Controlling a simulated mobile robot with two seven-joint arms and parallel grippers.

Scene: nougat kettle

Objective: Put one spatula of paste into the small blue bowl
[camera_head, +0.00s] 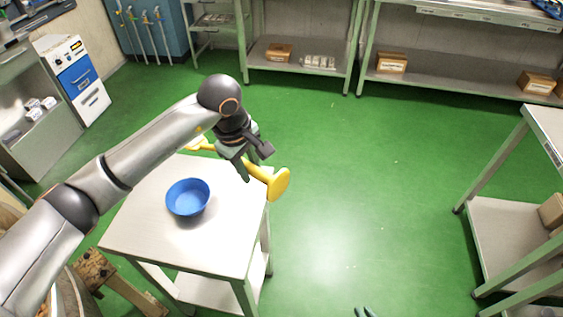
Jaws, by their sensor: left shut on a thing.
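The small blue bowl (188,198) stands upright on a light-topped table (225,245) with green legs. My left gripper (246,170) is shut on a yellow spatula (278,184), above the table's back right corner. The spatula's broad rounded end points to the lower right, beyond the table edge. Its other end shows to the left, behind the gripper. The spatula is to the right of the bowl and apart from it. I cannot make out any paste on the spatula or in the bowl. Two dark green tips of my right gripper (364,312) show apart at the bottom edge, with nothing visible between them.
A wooden piece (95,270) and part of a rounded vessel (72,295) show at the lower left, partly hidden by my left arm. Shelves with cartons (391,63) line the back. Another rack (500,225) stands at the right. The green floor between is clear.

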